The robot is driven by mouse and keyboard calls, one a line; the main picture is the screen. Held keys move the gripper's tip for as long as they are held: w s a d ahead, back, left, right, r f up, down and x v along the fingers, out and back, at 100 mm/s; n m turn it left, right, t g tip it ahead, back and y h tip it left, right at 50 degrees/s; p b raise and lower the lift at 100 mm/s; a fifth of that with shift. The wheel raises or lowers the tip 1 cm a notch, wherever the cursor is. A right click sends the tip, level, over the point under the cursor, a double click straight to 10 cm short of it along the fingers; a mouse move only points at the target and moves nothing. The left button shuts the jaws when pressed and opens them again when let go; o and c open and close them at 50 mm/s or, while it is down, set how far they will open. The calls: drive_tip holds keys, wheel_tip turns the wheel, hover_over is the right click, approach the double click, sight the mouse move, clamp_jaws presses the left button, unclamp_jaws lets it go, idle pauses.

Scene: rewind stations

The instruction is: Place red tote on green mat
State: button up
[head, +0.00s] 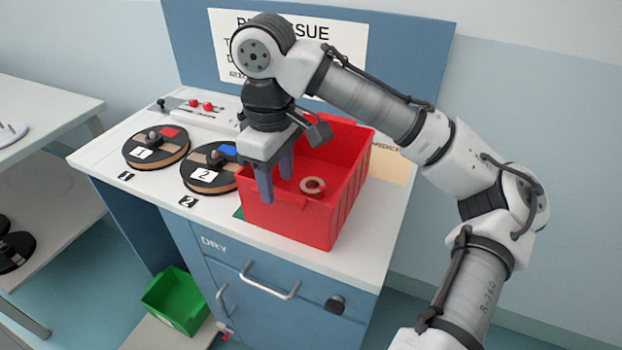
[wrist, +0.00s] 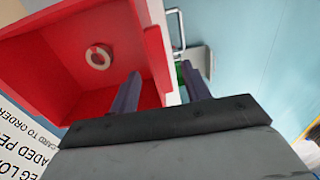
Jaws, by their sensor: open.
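The red tote (head: 345,190) stands upright on the right part of the white counter, with a tan ring (head: 313,186) inside. A small piece of the green mat (head: 238,213) shows at the tote's left edge; the tote hides the rest, so I cannot tell how fully it sits on it. My gripper (head: 276,188) points down at the tote's left wall, fingers apart. In the wrist view my gripper (wrist: 162,80) has one finger on the inner side of the red wall (wrist: 152,45) and the other outside it. I cannot tell whether either finger touches the wall.
Two black reels, one with a red patch (head: 170,132) and one with a blue patch (head: 229,150), lie left of the tote. A control box (head: 205,112) stands behind them. A green bin (head: 177,302) sits low beside the blue cabinet (head: 265,310). A sign panel (head: 225,60) rises at the back.

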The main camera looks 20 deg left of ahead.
sight(279, 193)
wheel_tip(279, 193, down, 4)
drive_tip(key=shift+f, duration=0.15)
drive_tip(key=shift+c, duration=0.5)
clamp_jaws()
drive_tip(key=shift+w, duration=0.1)
